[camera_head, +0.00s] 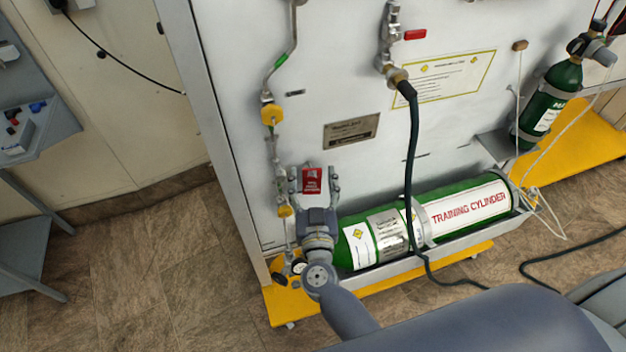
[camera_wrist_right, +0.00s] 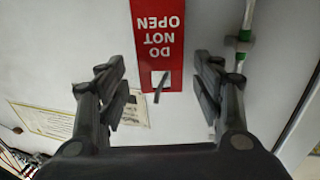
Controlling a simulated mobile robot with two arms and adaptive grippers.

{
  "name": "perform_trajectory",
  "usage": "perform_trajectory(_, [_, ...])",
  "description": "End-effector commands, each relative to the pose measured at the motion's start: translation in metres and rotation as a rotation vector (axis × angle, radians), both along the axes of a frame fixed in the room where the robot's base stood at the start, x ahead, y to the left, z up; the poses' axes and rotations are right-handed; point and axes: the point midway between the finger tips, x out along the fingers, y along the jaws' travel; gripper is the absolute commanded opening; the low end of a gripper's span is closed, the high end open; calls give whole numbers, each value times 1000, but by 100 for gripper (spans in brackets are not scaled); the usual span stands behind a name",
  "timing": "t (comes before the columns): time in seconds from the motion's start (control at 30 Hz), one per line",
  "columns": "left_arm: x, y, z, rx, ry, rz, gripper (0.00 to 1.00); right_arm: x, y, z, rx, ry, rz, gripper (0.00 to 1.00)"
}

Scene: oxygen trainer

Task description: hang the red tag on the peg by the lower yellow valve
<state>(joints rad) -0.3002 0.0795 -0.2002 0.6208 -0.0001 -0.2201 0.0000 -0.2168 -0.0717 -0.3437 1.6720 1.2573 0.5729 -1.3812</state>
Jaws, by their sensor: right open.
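The red tag (camera_head: 312,181) is against the white panel, upright, beside and slightly above the lower yellow valve (camera_head: 285,211). In the right wrist view the tag (camera_wrist_right: 157,40) reads "DO NOT OPEN" upside down. A thin dark peg (camera_wrist_right: 161,86) shows at the tag's square hole and seems to pass through it. My right gripper (camera_head: 320,188) is open, with its fingers apart on either side of the tag. In the wrist view neither finger touches the tag. My left gripper is not in view.
The upper yellow valve (camera_head: 271,114) sits on the same pipe. A green training cylinder (camera_head: 465,206) lies on a shelf right of my gripper. A dark hose (camera_head: 413,150) hangs down the panel. A nameplate (camera_head: 351,130) is above right of the tag.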

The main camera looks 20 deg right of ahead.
Motion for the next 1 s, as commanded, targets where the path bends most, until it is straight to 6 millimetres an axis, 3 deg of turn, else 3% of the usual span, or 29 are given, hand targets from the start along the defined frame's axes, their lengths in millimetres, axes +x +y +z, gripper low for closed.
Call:
perform_trajectory(0.27, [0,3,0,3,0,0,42,-15,3,-2,1,3,0,61])
perform_trajectory(0.73, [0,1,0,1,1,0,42,-103,24,-4,0,3,0,61])
perform_trajectory(1.0, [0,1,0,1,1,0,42,-117,27,-3,0,-1,0,61])
